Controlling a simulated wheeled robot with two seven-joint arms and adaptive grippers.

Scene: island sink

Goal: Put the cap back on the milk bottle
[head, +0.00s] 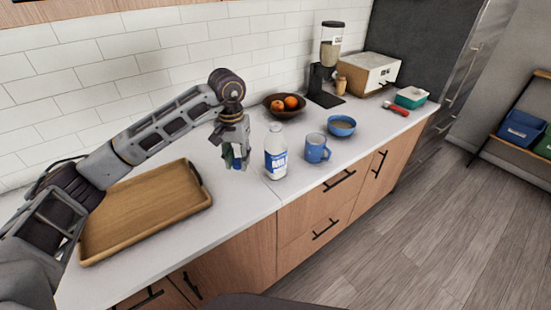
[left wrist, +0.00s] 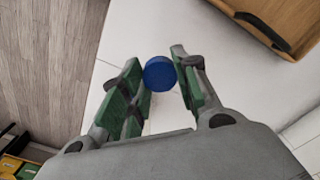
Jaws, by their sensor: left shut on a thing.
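The milk bottle (head: 276,158) is white with a blue label. It stands upright on the counter, and I see no blue cap on its neck. My left gripper (head: 237,162) points down just left of the bottle, apart from it. In the left wrist view my left gripper (left wrist: 160,82) is shut on the round blue cap (left wrist: 159,73), held between the tips of its green-padded fingers. The bottle does not show in the left wrist view. My right gripper is in neither view.
A wooden tray (head: 145,215) lies left of the gripper. A blue mug (head: 316,149) and a blue bowl (head: 341,126) stand right of the bottle. A dark fruit bowl (head: 280,109) is behind it. Farther right are a dispenser (head: 328,65) and a box (head: 369,73).

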